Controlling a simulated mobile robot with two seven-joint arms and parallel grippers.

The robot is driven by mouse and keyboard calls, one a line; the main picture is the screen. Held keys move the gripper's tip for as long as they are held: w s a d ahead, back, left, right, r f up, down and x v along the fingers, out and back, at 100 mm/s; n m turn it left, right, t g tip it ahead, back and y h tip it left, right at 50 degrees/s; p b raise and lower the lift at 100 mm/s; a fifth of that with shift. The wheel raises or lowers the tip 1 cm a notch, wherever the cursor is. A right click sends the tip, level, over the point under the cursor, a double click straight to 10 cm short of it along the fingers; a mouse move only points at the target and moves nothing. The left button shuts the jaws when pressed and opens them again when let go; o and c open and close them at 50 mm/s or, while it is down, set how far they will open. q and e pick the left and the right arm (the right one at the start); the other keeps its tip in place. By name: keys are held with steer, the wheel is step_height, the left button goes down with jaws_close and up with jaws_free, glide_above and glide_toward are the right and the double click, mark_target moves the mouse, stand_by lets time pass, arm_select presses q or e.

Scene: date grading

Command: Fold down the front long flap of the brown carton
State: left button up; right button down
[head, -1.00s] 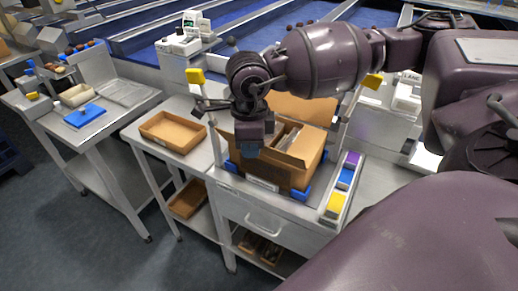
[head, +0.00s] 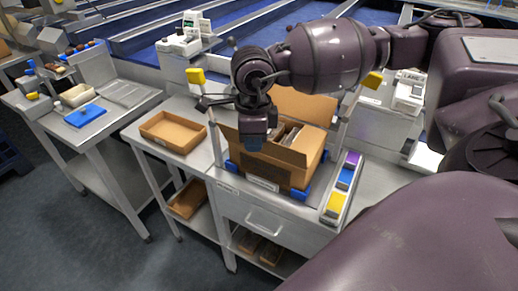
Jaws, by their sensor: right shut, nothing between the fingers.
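The brown carton (head: 265,170) sits on the steel table between blue corner blocks. Its back long flap (head: 305,105) stands up, and a side flap (head: 228,137) sticks out at the left. My right gripper (head: 254,146) points down over the front left of the carton, shut and empty. It hides part of the opening and flap; I cannot tell whether it touches. My left gripper is out of view.
A shallow brown tray (head: 172,132) lies on the table to the left. A narrow holder with purple, blue and yellow blocks (head: 338,203) lies right of the carton. My right arm fills the right side.

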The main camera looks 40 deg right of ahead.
steer(key=shift+w+d+f, duration=0.15)
steer(key=shift+w+d, duration=0.05)
steer(key=shift+d, duration=0.55)
steer(key=shift+w+d+f, duration=0.15)
steer(key=shift+d, duration=0.55)
steer(key=d, duration=0.1)
steer(key=w+d, duration=0.2)
steer(key=d, duration=0.1)
steer(key=shift+r, duration=0.35)
steer(key=shift+b, duration=0.3)
steer(key=shift+w+d, duration=0.3)
steer(key=shift+d, duration=0.35)
steer(key=shift+w+d, duration=0.25)
steer(key=shift+d, duration=0.35)
